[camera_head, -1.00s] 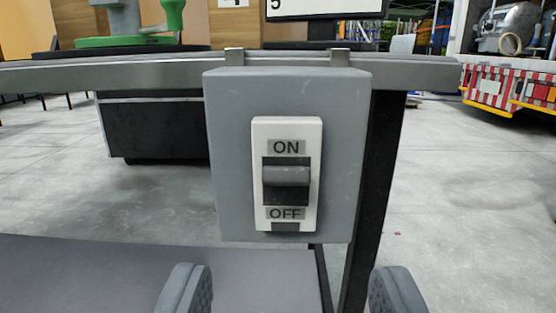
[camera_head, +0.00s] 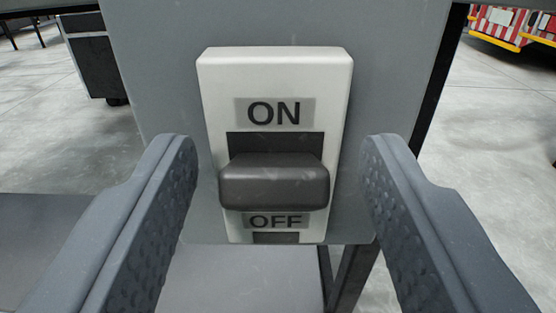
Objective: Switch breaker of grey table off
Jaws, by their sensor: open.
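My gripper (camera_head: 278,150) is open, with one finger on each side of the breaker. Both fingertips are at about the height of the slot above the lever, and gaps show between them and the plate. The fingers do not appear to touch the lever.
A dark table leg (camera_head: 352,280) runs down behind the box. A dark cabinet (camera_head: 95,60) stands at the upper left. A red and white striped vehicle part (camera_head: 510,25) is at the upper right.

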